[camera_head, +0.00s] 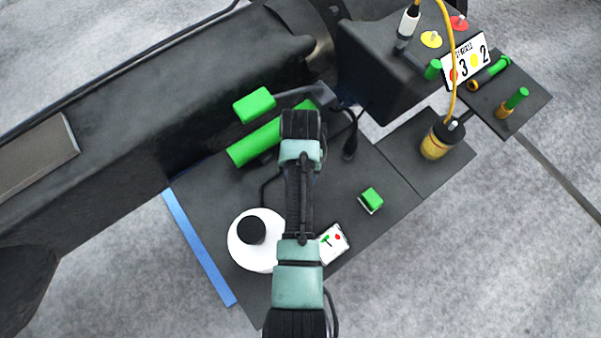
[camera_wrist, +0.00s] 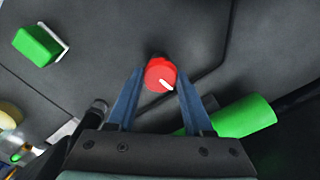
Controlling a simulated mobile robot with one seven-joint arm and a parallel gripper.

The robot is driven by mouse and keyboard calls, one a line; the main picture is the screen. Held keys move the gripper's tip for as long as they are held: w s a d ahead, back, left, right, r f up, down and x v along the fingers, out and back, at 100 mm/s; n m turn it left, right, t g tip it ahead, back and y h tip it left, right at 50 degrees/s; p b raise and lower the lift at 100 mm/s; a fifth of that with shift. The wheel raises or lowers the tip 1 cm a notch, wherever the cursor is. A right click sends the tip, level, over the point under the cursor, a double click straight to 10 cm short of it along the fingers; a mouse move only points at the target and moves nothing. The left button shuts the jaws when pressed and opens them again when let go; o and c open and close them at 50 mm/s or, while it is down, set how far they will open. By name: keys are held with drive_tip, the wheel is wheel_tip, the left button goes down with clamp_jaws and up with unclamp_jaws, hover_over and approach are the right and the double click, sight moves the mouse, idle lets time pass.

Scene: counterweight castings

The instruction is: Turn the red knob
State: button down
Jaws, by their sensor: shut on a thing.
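The red knob (camera_wrist: 160,74) shows in the wrist view, round, with a white pointer mark that runs toward the lower right. My gripper (camera_wrist: 158,80) has its two blue fingers on either side of the knob and is shut on it. In the head view my arm and gripper (camera_head: 302,125) reach over the dark panel and hide the red knob there.
A green cylinder (camera_head: 255,142) lies beside my gripper, and it also shows in the wrist view (camera_wrist: 245,116). A green block (camera_head: 371,198) stands to the right. A white disc with a black knob (camera_head: 251,230) and a small white card (camera_head: 334,243) are near my arm.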

drive_tip(key=n, duration=0.1)
drive_tip(key=n+p, duration=0.1)
drive_tip(key=n, duration=0.1)
drive_tip(key=shift+r+n, duration=0.2)
drive_tip(key=shift+n, duration=0.1)
drive_tip(key=n+p, duration=0.1)
drive_tip(key=n, duration=0.2)
drive_tip(key=shift+p, duration=0.3)
drive_tip(key=n+p, duration=0.1)
drive_tip(key=n, duration=0.3)
drive_tip(key=shift+w, duration=0.1)
drive_tip(key=shift+n, duration=1.8)
drive_tip(key=shift+a+f+p, duration=0.1)
drive_tip(key=shift+p, duration=0.2)
drive_tip(key=shift+c, duration=1.5)
unclamp_jaws()
